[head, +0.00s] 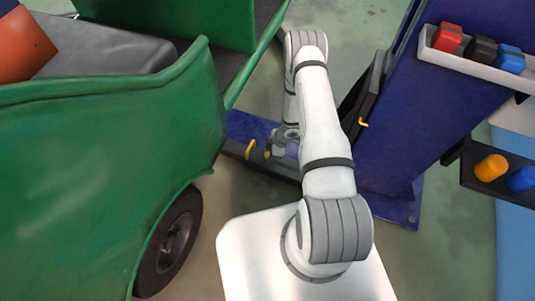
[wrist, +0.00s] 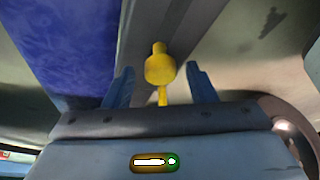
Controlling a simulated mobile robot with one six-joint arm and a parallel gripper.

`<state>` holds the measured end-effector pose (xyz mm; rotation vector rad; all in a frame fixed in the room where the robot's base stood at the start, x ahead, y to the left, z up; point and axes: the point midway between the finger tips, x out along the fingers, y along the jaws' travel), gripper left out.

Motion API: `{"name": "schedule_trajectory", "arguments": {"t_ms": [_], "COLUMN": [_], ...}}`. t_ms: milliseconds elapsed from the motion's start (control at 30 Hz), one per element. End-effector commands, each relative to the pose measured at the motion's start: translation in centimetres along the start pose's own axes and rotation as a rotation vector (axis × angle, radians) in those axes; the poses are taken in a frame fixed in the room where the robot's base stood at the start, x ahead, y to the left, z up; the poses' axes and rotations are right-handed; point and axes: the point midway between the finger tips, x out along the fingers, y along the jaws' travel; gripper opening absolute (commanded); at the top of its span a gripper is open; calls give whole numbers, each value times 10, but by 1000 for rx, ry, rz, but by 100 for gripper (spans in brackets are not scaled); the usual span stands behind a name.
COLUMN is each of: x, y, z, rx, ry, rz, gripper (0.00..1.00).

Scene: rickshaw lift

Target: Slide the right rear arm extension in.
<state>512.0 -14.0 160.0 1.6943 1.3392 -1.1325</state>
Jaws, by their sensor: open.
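The lift arm (head: 279,168) is a dark beam running low from the blue post's base toward the green rickshaw's underside. A yellow handle (head: 250,149) stands up near its outer end. In the wrist view a yellow knob (wrist: 160,66) on a thin yellow stem rises from the grey beam. My gripper (wrist: 160,76) is open, with one blue finger on each side of the knob and stem. A gap shows on both sides, and I cannot tell the exact depth. In the head view my gripper is small and partly hidden by my arm.
The green rickshaw (head: 100,170) with its rear wheel (head: 170,243) stands close on the left. The blue lift post (head: 395,135) stands on the right, with a tool tray (head: 470,68) and a small shelf (head: 480,190). Floor (head: 440,245) is open at lower right.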

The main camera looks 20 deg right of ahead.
Motion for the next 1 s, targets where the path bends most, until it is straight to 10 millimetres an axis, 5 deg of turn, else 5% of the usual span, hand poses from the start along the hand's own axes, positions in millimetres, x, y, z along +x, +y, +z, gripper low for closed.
{"name": "schedule_trajectory", "arguments": {"t_ms": [200, 800, 1000], "x": [0, -1, -1], "y": [0, 2, 2], "z": [0, 1, 1], "rx": [1, 2, 2], "ry": [0, 0, -1], "rz": [1, 3, 4], "gripper": [50, 1, 0]}}
